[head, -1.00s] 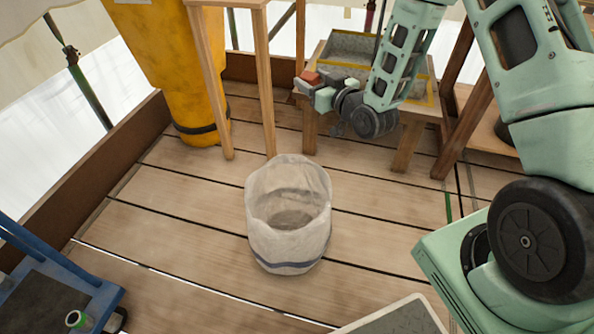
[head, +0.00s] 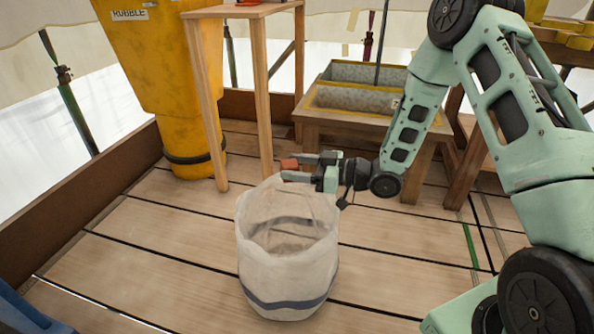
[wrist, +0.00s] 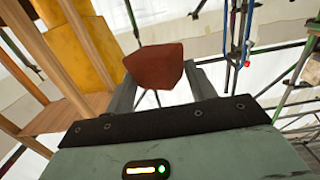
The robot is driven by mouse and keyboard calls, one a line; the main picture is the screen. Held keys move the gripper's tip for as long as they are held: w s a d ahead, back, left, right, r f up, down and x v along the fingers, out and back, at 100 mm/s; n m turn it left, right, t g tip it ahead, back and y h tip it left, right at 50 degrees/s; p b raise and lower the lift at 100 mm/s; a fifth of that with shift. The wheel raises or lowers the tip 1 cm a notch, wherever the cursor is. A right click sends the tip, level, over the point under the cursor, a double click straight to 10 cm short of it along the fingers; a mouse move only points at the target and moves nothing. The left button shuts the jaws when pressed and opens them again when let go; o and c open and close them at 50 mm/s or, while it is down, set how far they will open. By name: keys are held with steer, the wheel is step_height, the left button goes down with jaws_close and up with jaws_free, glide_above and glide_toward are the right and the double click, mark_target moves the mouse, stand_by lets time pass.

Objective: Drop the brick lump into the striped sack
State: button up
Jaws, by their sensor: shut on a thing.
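The brick lump (head: 289,164) is a small reddish-brown block between my gripper's fingertips. In the wrist view the brick lump (wrist: 154,66) shows large and angular at the ends of the fingers. My gripper (head: 297,167) is shut on it and points left, just above the back rim of the sack. The striped sack (head: 288,268) is an open, off-white cloth sack with a dark blue band near its base, standing upright on the floor. Its inside shows partly and looks empty. The gripper in the wrist view (wrist: 160,85) holds the lump clear of other things.
A wooden stand (head: 259,90) rises behind the sack, close to my gripper. A yellow rubble chute (head: 165,85) stands at the back left. A wooden bench with a grey trough (head: 355,97) is behind my arm. The plank floor (head: 150,235) left of the sack is clear.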

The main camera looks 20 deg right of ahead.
step_height(320, 180, down, 5)
steer(key=b, duration=0.4)
steer(key=shift+f, duration=0.15)
steer(key=o, duration=1.2)
steer(key=shift+p+v, duration=3.15)
steer(key=shift+v, duration=5.55)
